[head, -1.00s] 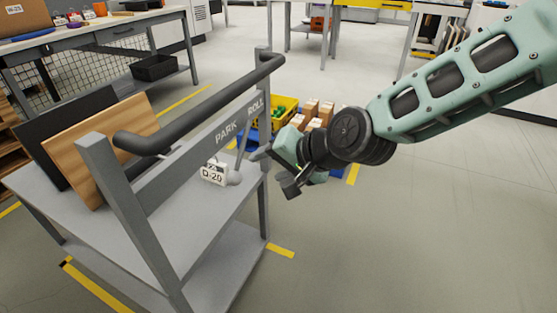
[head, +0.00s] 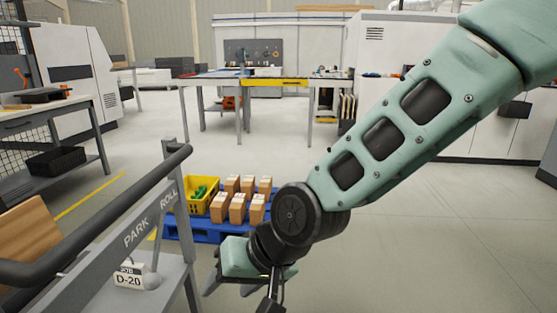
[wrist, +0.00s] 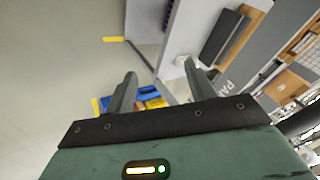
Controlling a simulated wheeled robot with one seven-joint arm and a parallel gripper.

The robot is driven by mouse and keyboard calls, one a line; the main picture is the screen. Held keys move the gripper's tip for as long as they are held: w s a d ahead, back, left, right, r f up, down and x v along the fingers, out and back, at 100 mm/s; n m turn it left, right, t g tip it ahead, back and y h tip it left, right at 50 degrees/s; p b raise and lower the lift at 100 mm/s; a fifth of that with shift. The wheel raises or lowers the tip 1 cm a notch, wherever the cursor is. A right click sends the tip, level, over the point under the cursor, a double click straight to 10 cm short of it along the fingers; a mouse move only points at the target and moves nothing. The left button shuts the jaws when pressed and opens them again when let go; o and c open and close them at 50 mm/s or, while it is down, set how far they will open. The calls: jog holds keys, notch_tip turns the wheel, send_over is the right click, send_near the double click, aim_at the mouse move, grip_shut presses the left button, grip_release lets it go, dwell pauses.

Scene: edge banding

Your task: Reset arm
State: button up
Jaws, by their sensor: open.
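My gripper (wrist: 160,93) is open and empty, with its two dark fingers spread apart in the wrist view. In the head view my gripper (head: 240,284) hangs low at the end of the arm, just right of the grey cart's near post. The cart, with a push handle (head: 95,232) and a rail marked PARK and ROLL, stands at the left. A white D-20 tag (head: 130,275) sits on the cart beside a grey lever knob.
A blue pallet (head: 208,228) behind my gripper bears several cardboard boxes (head: 238,207) and a yellow bin (head: 202,196). A wooden panel (head: 28,243) stands on the cart. A table with a yellow front (head: 275,83) stands farther back. The floor at right is clear.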

jog(key=s+d+r+n+g+h, duration=0.15)
jog(key=s+d, duration=0.25)
jog(key=d, duration=0.4)
jog(key=s+d+n+h, duration=0.1)
jog(key=s+d+h, duration=0.2)
jog(key=s+d, duration=0.3)
jog(key=s+d+r+n+h, duration=0.1)
jog(key=s+d+h, duration=0.15)
jog(key=d, duration=0.65)
notch_tip(320, 180, up, 17)
jog(key=s+p, duration=0.1)
jog(key=p, duration=1.6)
jog(key=shift+r+y+p, duration=0.2)
jog(key=shift+y+p, duration=0.1)
jog(key=shift+p, duration=0.05)
